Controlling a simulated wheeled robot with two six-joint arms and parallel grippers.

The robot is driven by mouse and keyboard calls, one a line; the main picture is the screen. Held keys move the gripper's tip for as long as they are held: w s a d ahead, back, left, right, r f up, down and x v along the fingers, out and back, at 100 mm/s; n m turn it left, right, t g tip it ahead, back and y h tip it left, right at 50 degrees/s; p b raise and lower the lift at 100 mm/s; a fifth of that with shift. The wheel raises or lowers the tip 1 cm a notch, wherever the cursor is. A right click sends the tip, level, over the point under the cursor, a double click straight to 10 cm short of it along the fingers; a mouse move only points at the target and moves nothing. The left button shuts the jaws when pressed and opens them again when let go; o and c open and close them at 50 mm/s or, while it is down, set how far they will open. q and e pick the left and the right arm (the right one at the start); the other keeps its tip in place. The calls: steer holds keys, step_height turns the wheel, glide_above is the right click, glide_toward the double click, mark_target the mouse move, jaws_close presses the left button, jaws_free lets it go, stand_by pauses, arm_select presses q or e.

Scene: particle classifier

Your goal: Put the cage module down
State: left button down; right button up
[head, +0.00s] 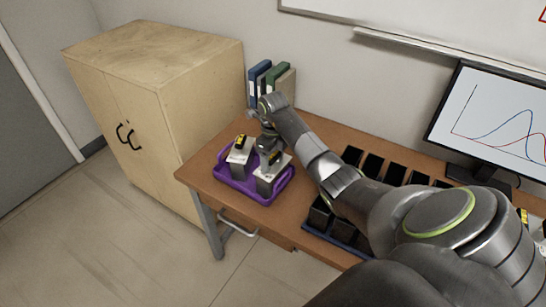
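A purple tray (228,183) sits at the left end of the wooden table. Two pale grey box-like modules with dark, yellow-marked tops are in it: a left module (238,155) and a right module (268,182). I cannot tell which is the cage module. My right gripper (270,158) points down at the top of the right module, touching it or very close. Its fingers are small and dark here, so I cannot tell whether they grip the module. The right module looks upright, within the tray's outline; its base contact is unclear. My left gripper is not in view.
A rack of black bins (372,165) stands right of the tray, partly behind my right arm. Binders (262,80) stand at the table's back, next to a wooden cabinet (165,85). A monitor (495,120) is at the right. Bare table (205,165) shows left of the tray.

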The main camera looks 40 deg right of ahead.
steer(key=shift+o, duration=0.7)
steer(key=shift+r, duration=0.1)
steer(key=shift+r+p, duration=0.45)
steer(key=shift+r, duration=0.05)
step_height(320, 180, up, 5)
steer(key=shift+r+b, duration=0.2)
steer(key=shift+b, duration=0.65)
step_height(320, 180, up, 4)
steer(key=p, duration=0.3)
steer(key=shift+r, duration=0.15)
steer(key=shift+r+p, duration=0.9)
steer(key=shift+p, duration=0.1)
steer(key=shift+f, duration=0.1)
